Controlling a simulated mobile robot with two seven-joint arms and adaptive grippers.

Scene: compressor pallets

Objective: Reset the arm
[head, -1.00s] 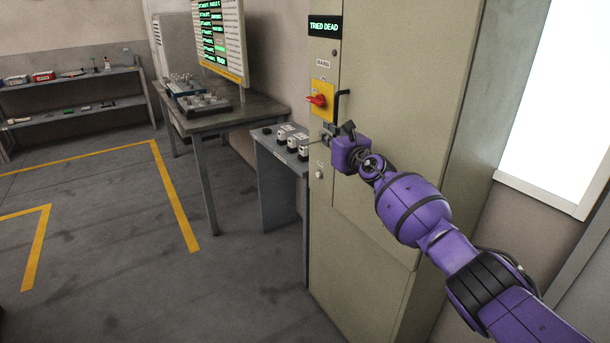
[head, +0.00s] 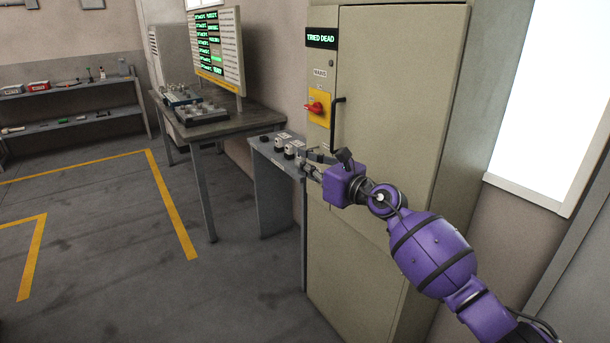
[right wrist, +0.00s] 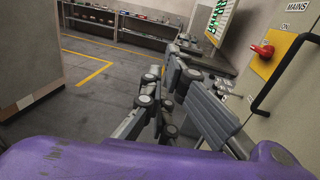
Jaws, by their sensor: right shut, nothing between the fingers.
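My right arm is purple and comes in from the lower right in the head view. Its gripper (head: 310,163) is in front of the beige cabinet, below the red switch, near the edge of the small grey stand. In the right wrist view the gripper's dark grey fingers (right wrist: 170,100) show closely, and nothing is held in them. The gripper is shut. The red rotary switch (head: 314,107) sits on a yellow plate on the cabinet (head: 395,120); it also shows in the right wrist view (right wrist: 263,50). My left gripper is out of view.
A small stand (head: 270,170) with several small items is left of the cabinet. A dark table (head: 225,125) with trays stands behind it under a status board (head: 215,45). A black door handle (head: 334,125) juts from the cabinet. Floor at left is open.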

